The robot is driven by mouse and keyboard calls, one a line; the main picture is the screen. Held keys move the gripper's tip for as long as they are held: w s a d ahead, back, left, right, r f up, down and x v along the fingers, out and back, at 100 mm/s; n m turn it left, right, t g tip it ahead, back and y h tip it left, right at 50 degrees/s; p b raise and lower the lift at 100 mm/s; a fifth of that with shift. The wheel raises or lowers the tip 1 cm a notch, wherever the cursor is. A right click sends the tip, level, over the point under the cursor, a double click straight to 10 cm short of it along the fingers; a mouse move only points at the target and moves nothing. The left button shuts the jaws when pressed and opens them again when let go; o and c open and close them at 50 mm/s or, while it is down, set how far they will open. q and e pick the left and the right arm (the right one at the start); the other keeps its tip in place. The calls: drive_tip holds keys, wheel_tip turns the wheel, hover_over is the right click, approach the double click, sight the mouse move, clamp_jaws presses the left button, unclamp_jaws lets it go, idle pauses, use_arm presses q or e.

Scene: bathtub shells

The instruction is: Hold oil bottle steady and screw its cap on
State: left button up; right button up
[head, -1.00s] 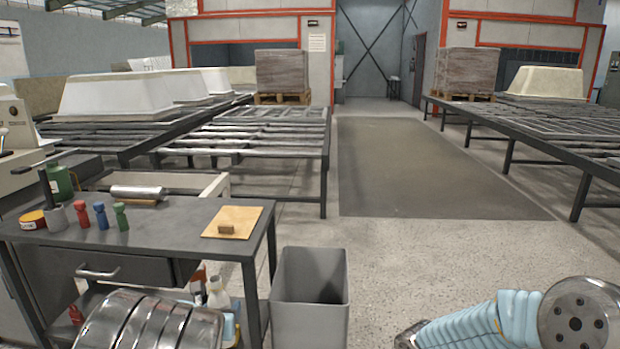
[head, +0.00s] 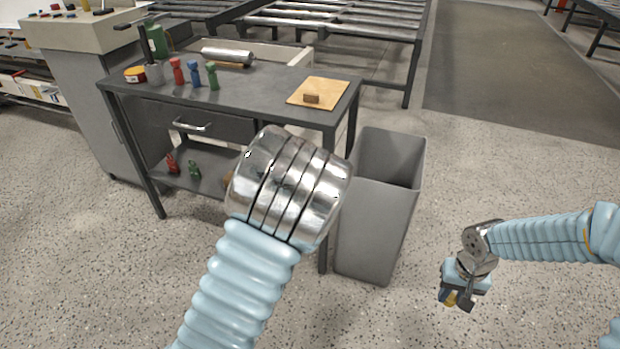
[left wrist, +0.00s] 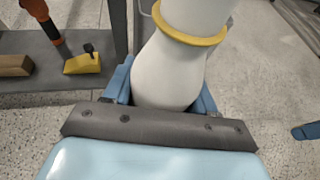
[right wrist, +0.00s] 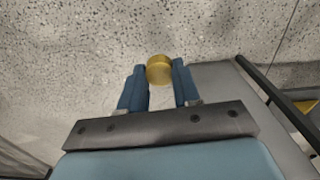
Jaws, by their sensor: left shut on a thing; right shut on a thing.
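The oil bottle (left wrist: 170,70) is white with a yellow ring around its narrower part. In the left wrist view it stands between the blue fingers of my left gripper (left wrist: 163,92), which is shut on its body. Its top end runs out of that picture. In the head view my left arm hides the bottle and gripper. My right gripper (head: 457,297) is low at the right in the head view, over the floor. The right wrist view shows it shut on a gold-yellow round cap (right wrist: 159,70). The cap is apart from the bottle in the views I have.
A dark workbench (head: 262,95) carries small coloured bottles, a metal roller (head: 228,57) and a tan board (head: 318,92). A grey bin (head: 375,225) stands at its right end. A lower shelf (left wrist: 60,45) holds a yellow wedge (left wrist: 82,63). Speckled floor lies open on the right.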

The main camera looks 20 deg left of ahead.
use_arm(q)
drive_tip(key=s+d+f+m+g+h, duration=0.2)
drive_tip(key=s+d+f+m+h, duration=0.2)
drive_tip(key=d+f, duration=0.4)
drive_tip(key=shift+s+d+m+h, duration=0.3)
drive_tip(key=shift+s+d+h, duration=0.1)
drive_tip(key=shift+d, duration=0.1)
drive_tip(key=shift+f, duration=0.1)
use_arm(e)
drive_tip(key=shift+w+a+r, duration=0.2)
drive_tip(key=shift+w+a, duration=0.05)
drive_tip(key=shift+w, duration=0.05)
drive_tip(key=w+a+r, duration=0.6)
drive_tip(key=a+r, duration=0.2)
drive_tip(key=a, duration=0.2)
drive_tip(key=s+a+r, duration=0.1)
drive_tip(key=a+r, duration=1)
drive_tip(key=a, duration=0.4)
drive_tip(key=shift+s+a+r, duration=0.15)
drive_tip(key=shift+r, duration=0.15)
drive_tip(key=shift+f, duration=0.1)
drive_tip(key=shift+f, duration=1.95)
